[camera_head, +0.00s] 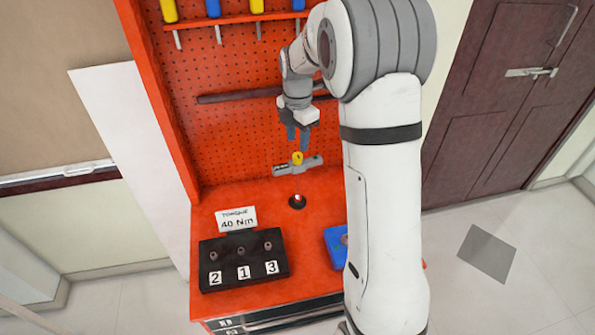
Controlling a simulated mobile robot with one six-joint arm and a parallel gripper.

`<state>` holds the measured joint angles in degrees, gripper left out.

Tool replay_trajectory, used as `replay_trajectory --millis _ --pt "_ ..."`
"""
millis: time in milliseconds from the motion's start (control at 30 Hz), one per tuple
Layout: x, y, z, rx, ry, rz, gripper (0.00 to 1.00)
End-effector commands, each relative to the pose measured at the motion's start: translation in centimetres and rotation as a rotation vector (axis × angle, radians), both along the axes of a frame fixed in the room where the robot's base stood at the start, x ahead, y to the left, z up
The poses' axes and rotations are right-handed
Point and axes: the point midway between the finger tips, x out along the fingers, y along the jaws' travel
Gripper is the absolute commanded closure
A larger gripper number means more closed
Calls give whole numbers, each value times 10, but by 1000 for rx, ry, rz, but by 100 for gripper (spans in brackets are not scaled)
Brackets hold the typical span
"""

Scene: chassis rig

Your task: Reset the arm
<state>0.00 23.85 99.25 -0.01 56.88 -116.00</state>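My gripper (298,137) hangs at the end of my white arm, in front of the red pegboard and above the red workbench (225,190). Its dark fingers point down. A grey tool with a yellow part (297,158) shows just below the fingertips. I cannot tell whether the fingers touch it or whether they are open or shut.
A black block (243,281) with several bolts and labels 2, 1, 3 stands on the bench, with a "TORQUE 40 Nm" sign (236,219) behind it. A small dark round base (297,202) and a blue tray (335,247) stand nearby. Screwdrivers (213,9) hang above.

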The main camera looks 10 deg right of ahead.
Motion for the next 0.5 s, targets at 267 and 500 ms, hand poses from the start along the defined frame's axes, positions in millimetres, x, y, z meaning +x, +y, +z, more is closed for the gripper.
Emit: replay_trajectory --millis 267,500 --pt "0 0 0 0 0 -1 60" --pt "-30 0 29 4 -37 -213 60"
